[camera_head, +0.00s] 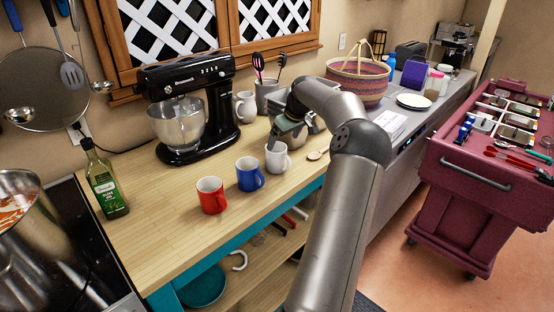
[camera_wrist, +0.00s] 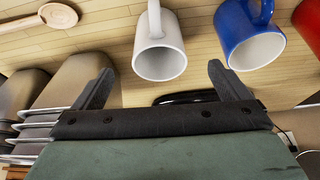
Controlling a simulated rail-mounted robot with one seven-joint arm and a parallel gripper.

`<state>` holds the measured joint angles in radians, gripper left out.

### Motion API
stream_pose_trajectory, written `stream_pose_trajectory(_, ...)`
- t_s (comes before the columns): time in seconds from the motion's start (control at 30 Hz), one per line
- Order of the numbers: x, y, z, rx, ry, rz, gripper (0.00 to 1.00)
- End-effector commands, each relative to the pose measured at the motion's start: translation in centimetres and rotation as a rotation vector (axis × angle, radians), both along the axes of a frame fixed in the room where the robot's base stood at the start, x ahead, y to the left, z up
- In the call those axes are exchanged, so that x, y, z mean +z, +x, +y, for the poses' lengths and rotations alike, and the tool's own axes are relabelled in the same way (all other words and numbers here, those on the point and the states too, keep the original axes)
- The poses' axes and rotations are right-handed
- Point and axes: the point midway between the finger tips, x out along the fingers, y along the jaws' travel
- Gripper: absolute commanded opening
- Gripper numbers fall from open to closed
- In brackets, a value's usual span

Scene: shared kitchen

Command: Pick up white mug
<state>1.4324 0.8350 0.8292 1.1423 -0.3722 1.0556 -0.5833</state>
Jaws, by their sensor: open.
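A white mug (camera_head: 278,160) stands upright on the wooden counter, to the right of a blue mug (camera_head: 250,174) and a red mug (camera_head: 211,195). In the wrist view the white mug (camera_wrist: 160,52) shows its open rim facing my gripper, with its handle on the far side. My gripper (camera_wrist: 161,68) is open and empty, one finger on each side of the mug's rim in that view. A small gap shows between each finger and the mug. In the head view my arm partly hides my gripper (camera_head: 276,138), just above the mug.
Another white mug (camera_head: 245,107) stands behind, beside the black stand mixer (camera_head: 190,112). A utensil crock (camera_head: 267,95) and a wooden spoon (camera_head: 318,155) are nearby. An olive oil bottle (camera_head: 105,184) stands at left.

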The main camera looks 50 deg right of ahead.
Motion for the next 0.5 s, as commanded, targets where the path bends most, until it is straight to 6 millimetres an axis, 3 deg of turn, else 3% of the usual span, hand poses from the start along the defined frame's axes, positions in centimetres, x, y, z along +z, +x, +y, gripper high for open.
stream_pose_trajectory(0.2, -3.4, 1.5, -0.2, 0.002, 0.002, 0.001, 0.96)
stream_pose_trajectory(0.5, -5.4, 2.8, -0.4, 0.002, 0.004, 0.000, 0.96)
